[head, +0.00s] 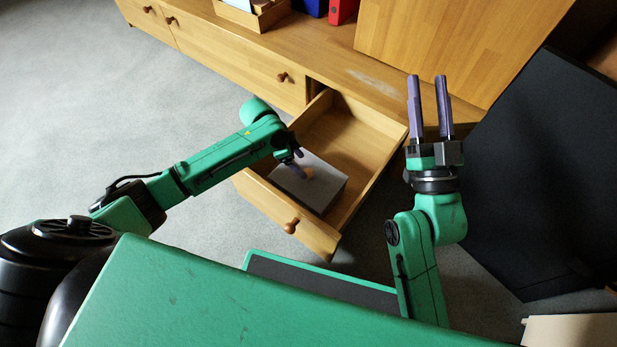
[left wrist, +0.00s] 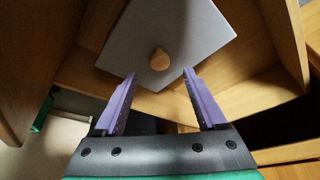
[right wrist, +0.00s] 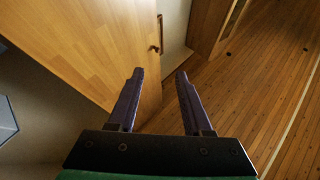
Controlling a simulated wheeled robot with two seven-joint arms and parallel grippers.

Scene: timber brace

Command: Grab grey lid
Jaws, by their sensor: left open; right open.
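The grey lid (head: 322,185) lies in the open drawer, with a round wooden knob (head: 308,173) on top. In the left wrist view the lid (left wrist: 190,30) and its knob (left wrist: 159,59) show just beyond the fingertips. My left gripper (head: 296,159) is over the drawer, close to the knob; in its wrist view it is open (left wrist: 158,78) with nothing between the fingers. What is under the lid is mostly hidden. My right gripper (head: 427,78) is open and empty, raised to the right of the drawer, away from the lid; its fingers also show in the right wrist view (right wrist: 158,72).
The wooden drawer (head: 352,125) is pulled out of a low cabinet (head: 230,62), its front with a knob (head: 291,226) towards me. A wooden box (head: 255,14) and red and blue binders stand on the cabinet. A large black panel (head: 540,170) stands at the right. Carpet at left is clear.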

